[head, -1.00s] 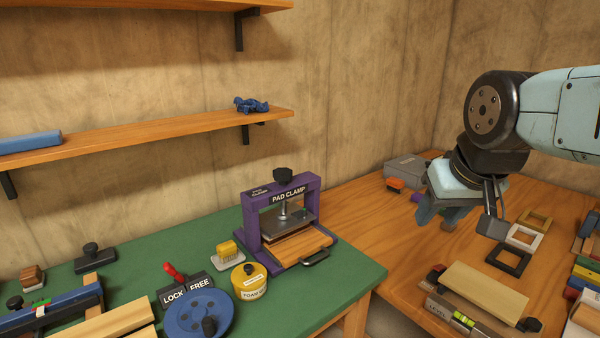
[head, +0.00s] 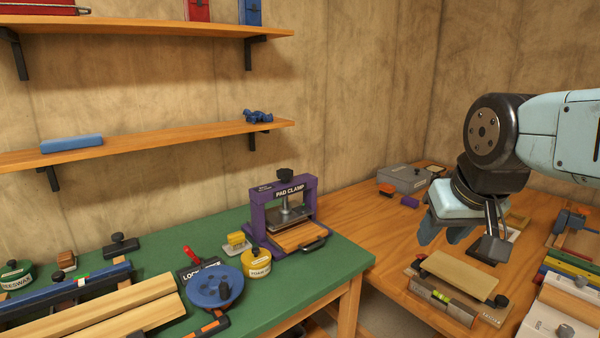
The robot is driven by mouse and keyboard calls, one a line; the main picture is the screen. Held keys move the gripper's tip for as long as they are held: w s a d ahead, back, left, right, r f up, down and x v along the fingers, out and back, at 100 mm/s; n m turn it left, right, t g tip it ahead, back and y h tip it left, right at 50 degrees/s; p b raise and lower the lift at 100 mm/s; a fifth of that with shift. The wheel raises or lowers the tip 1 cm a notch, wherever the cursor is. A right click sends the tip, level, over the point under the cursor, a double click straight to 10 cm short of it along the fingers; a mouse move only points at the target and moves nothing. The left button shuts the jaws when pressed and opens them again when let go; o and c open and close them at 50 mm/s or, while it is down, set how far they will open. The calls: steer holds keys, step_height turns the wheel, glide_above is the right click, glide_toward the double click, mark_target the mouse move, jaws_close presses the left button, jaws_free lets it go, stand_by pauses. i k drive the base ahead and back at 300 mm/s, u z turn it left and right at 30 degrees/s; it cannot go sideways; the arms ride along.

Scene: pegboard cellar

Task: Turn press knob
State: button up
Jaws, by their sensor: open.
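The press is a purple frame (head: 257,217) labelled PAD CLAMP, standing on the green bench top near its right end. Its black knob (head: 284,174) sits on top of a vertical screw above a grey plate. A wooden board (head: 300,236) with a dark handle lies at the press's base. My gripper (head: 462,240) is at the right, over the wooden table, well apart from the press. It is open, and I see nothing between its fingers.
A blue handwheel (head: 213,289) and a yellow tin (head: 256,264) stand left of and in front of the press. A grey box (head: 403,179) is on the wooden table (head: 345,205). A wall shelf (head: 180,138) hangs above the bench. A gap separates bench and table at the front.

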mark_target(284, 174)
steer(key=u, duration=0.2)
steer(key=i, duration=0.85)
steer(key=z, duration=0.1)
